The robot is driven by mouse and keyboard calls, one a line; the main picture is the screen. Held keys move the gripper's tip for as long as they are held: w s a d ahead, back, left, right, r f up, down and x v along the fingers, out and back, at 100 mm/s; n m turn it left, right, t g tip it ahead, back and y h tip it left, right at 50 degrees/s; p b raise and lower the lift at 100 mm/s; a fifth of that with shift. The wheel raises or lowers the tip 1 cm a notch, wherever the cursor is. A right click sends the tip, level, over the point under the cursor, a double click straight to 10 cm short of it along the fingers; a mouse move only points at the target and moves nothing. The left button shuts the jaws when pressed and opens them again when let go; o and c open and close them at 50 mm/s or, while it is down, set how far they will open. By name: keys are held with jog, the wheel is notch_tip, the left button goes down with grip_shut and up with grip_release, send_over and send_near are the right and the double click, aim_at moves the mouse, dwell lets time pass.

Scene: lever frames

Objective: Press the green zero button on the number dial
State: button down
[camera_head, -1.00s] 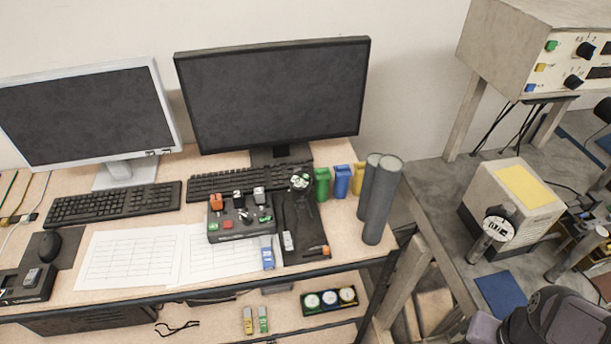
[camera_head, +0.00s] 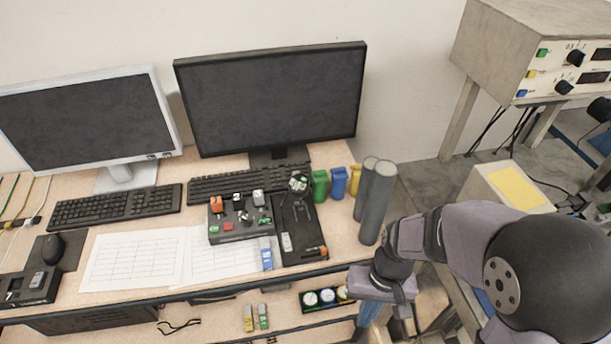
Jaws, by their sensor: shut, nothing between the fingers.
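A small round black dial (camera_head: 298,182) with pale marks stands at the back of a black tray (camera_head: 305,238) on the desk, in front of the large monitor. Its marks are too small to read, so I cannot pick out a green zero button. To its left is a black control box (camera_head: 225,239) with a red button (camera_head: 228,226) and small green spots. My gripper (camera_head: 404,312) is shut and empty, low at the desk's front right corner, to the right of and nearer than the dial. Its fingertips are small and partly unclear.
Two dark grey cylinders (camera_head: 376,205) stand on the desk between the dial and my arm. A grey instrument (camera_head: 510,50) with a green button (camera_head: 542,54) and knobs is at upper right. Below is a shelf.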

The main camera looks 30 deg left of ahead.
jog(key=w+a+m+y, duration=0.1)
jog(key=w+a+y, duration=0.15)
jog(key=a, duration=0.95)
notch_tip(320, 180, up, 16)
jog(key=m+t+y, duration=0.6)
jog(key=m+y, duration=0.1)
jog(key=m, duration=0.6)
send_over(304, 179)
jog(key=s+d, duration=0.1)
jog(key=s, duration=0.4)
jog(key=shift+w+d+f, duration=0.1)
jog(key=shift+w+f, duration=0.1)
jog(key=shift+f, duration=0.1)
jog(key=shift+w+f+b, duration=0.5)
jog(key=shift+f+b, duration=0.4)
jog(key=shift+f, duration=0.45)
jog(key=shift+w+f+b, duration=0.45)
jog(key=shift+f+b, duration=0.45)
jog(key=shift+f, duration=0.45)
jog(key=shift+w+f+b, duration=0.5)
jog(key=shift+f+b, duration=0.4)
jog(key=shift+f, duration=0.45)
jog(key=shift+f, duration=0.1)
